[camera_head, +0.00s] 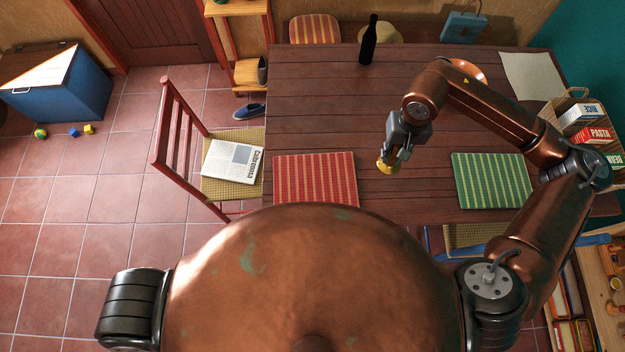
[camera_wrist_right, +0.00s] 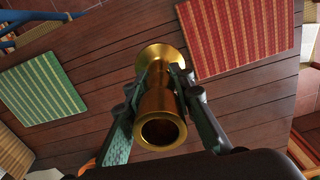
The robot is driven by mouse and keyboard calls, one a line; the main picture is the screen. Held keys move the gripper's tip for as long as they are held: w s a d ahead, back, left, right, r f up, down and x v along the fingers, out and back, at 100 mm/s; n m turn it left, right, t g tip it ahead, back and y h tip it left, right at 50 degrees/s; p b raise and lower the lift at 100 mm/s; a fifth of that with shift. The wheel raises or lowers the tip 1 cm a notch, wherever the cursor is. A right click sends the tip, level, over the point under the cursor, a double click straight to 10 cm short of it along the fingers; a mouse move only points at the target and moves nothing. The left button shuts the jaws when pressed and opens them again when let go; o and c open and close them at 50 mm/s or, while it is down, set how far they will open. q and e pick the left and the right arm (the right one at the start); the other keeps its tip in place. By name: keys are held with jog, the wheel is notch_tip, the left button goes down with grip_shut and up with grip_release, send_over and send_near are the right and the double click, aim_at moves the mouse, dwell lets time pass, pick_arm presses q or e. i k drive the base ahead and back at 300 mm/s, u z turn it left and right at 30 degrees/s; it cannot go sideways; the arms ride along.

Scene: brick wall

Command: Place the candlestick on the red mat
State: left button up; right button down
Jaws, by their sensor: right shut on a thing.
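The brass candlestick (camera_wrist_right: 160,110) is held in my right gripper (camera_wrist_right: 158,82), whose fingers are shut around its stem. In the wrist view its socket end faces the camera and its wide round base points toward the table. In the head view only a yellow part of the candlestick (camera_head: 386,166) shows below my right gripper (camera_head: 392,156). The red striped mat (camera_head: 315,180) lies near the table's front edge, left of the gripper. It also shows at the top right of the wrist view (camera_wrist_right: 238,32). The candlestick is not over the mat. My left gripper is not in view.
A green striped mat (camera_head: 490,181) lies right of the gripper. A dark bottle (camera_head: 368,42) stands at the back of the table (camera_head: 320,100). A basket with boxes (camera_head: 585,122) is at the right end. A chair with a newspaper (camera_head: 232,161) stands left. The table's middle is clear.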

aim_at(315, 181)
jog(key=u, duration=3.15)
jog(key=k, duration=0.55)
jog(key=z, duration=1.4)
